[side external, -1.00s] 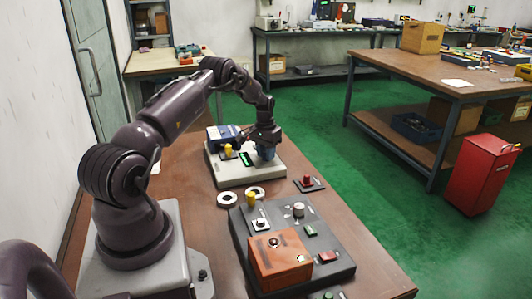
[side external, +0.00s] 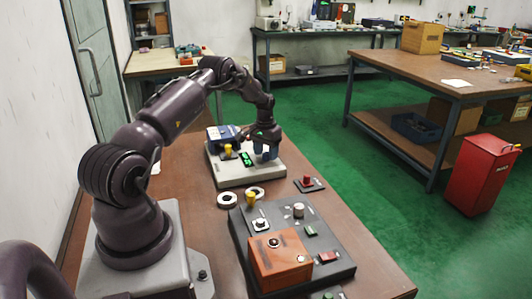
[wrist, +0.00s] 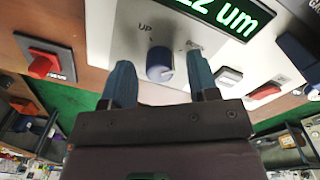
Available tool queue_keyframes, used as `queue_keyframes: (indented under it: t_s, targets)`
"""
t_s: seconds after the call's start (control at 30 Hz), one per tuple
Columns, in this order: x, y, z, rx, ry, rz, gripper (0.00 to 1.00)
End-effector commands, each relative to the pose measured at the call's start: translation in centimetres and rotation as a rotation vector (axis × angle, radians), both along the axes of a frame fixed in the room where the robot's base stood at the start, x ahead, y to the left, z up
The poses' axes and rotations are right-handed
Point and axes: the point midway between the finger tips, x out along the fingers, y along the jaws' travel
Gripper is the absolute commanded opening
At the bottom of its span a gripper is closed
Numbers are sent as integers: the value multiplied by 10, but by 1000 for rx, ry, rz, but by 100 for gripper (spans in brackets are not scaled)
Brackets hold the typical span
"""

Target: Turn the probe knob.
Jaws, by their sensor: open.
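The probe knob (wrist: 160,66) is a round blue-grey knob on the pale face of the gauge unit (wrist: 110,25), beside the printed word UP. My gripper (wrist: 161,78) is open, with one blue finger on each side of the knob. I see gaps between the knob and both fingers, so it is not gripped. In the side view my gripper (side external: 266,151) is low over the right part of the gauge unit (side external: 235,175), and the knob is hard to make out there. A green lit display (wrist: 228,14) on the unit ends in "um"; its digits are partly cut off.
A red-buttoned box (side external: 308,183) is right of the gauge unit. Two pale rings (side external: 228,199) lie in front. A dark control panel (side external: 330,253) with an orange block (side external: 280,262) stands nearer. A white button (wrist: 228,76) and red button (wrist: 265,90) are near the knob.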

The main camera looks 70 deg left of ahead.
Motion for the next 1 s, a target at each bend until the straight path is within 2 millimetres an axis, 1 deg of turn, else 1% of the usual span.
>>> queue_keyframes:
  t_s: [0.17, 0.4, 0.5, 0.6, 0.77, 1.0]
  targets:
    - [0, 2, 30, 4, -3, 0, 54]
    - [-1, 3, 84, 5, -4, 0, 54]
    - [-2, 3, 102, 4, -2, 0, 54]
    - [-2, 4, 115, 2, -2, 0, 54]
    - [-2, 4, 125, 2, -1, 0, 54]
    - [-2, 4, 126, 1, 0, 0, 54]
